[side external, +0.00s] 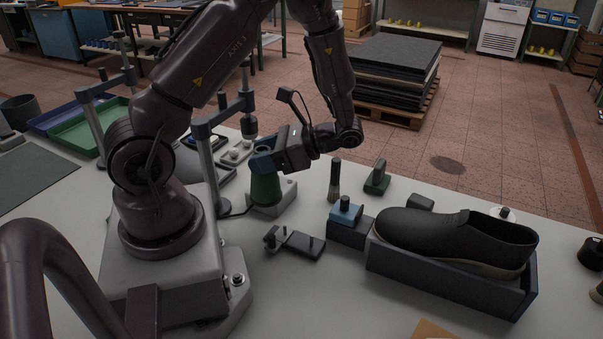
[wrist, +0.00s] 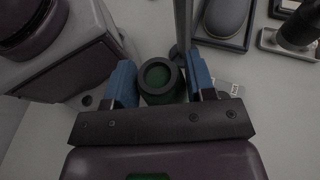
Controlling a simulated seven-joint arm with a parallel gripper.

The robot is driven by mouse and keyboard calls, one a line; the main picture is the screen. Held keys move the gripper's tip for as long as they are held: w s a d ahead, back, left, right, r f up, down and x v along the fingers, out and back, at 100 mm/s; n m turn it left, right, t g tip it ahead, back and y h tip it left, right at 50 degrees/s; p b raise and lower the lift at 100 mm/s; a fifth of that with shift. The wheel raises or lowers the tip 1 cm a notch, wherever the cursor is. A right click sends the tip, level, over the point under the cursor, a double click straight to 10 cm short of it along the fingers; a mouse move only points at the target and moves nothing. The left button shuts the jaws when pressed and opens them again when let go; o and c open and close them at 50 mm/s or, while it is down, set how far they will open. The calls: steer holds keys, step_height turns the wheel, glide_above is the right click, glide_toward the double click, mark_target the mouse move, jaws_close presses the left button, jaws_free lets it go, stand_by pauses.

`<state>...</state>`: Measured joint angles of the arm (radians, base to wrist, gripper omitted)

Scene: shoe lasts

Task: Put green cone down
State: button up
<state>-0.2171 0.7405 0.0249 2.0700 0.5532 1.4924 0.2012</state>
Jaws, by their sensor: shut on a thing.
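The green cone (side external: 265,189) is beneath my gripper (side external: 263,161) in the side view, close to the white table (side external: 330,260). It looks upright; I cannot tell whether its base touches the surface. In the wrist view the cone (wrist: 157,75) shows from above as a dark ring with a green inside, between the two blue fingers of my gripper (wrist: 161,82). My gripper is shut on the cone. The fingers hide part of the cone's upper end in the side view.
A pale block (side external: 287,190) stands close to the cone, and a grey post (side external: 207,165) is left of it. A small black fixture (side external: 294,243) lies in front. A black shoe (side external: 455,238) rests in a dark tray (side external: 450,286) at right.

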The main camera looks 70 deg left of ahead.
steer(key=w+a+r+m+t+y, duration=0.4)
steer(key=w+a+m+t+y, duration=0.15)
steer(key=a+m+t, duration=0.2)
steer(key=w+a+r+m+t+y, duration=0.35)
steer(key=w+a+m+t, duration=0.3)
steer(key=a, duration=0.25)
step_height(320, 180, down, 15)
steer(key=shift+w+d+f+g, duration=0.15)
steer(key=shift+w+g, duration=0.15)
steer(key=shift+w, duration=0.15)
steer(key=o, duration=1.3)
steer(key=shift+f, duration=0.15)
